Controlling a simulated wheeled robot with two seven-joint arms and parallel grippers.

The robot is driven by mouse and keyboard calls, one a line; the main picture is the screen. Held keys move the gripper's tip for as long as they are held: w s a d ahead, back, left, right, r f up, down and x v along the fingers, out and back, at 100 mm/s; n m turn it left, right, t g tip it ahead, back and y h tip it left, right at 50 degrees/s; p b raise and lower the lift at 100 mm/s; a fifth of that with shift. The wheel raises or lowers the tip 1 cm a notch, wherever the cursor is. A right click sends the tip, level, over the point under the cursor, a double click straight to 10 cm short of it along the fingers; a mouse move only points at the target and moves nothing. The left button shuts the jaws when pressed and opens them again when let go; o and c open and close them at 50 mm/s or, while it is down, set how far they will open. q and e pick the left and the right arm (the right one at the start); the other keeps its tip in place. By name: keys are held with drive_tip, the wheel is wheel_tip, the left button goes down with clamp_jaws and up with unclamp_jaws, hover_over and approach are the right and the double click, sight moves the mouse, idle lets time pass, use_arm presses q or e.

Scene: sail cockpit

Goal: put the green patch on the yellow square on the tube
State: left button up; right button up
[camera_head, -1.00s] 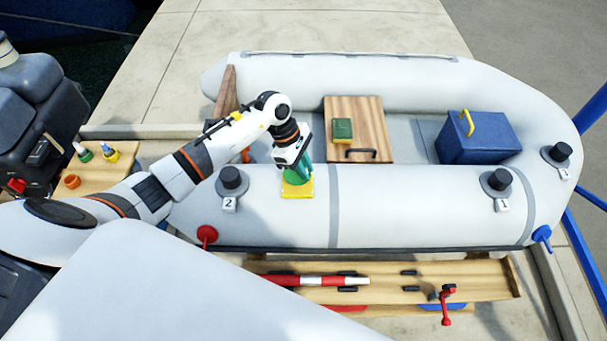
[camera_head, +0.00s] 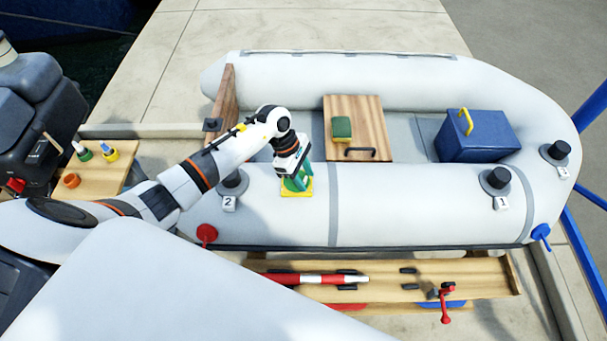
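The yellow square (camera_head: 297,194) lies on the near grey tube (camera_head: 405,205) of the boat, just right of the post marked 2. The green patch (camera_head: 291,185) is at the yellow square, under my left gripper (camera_head: 297,181), which partly hides it. Yellow shows along the front and right of the patch. The patch looks to be on or just above the square; I cannot tell if it touches. My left gripper points down over it, its fingers close around the green, and I cannot tell whether they grip it. My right gripper is not in view.
Black-topped posts (camera_head: 498,180) stand on the tube. A wooden board (camera_head: 368,115) with a green and yellow block (camera_head: 342,128) and a blue box (camera_head: 480,138) are inside the boat. A wooden bench (camera_head: 400,292) runs in front.

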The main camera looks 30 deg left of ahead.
use_arm(q)
drive_tip(key=shift+r, duration=0.1)
drive_tip(key=shift+a+r, duration=0.1)
drive_tip(key=shift+r, duration=0.15)
drive_tip(key=b+v, duration=0.1)
drive_tip(key=v, duration=1)
drive_tip(key=shift+r+b, duration=0.3)
drive_tip(key=shift+b, duration=0.1)
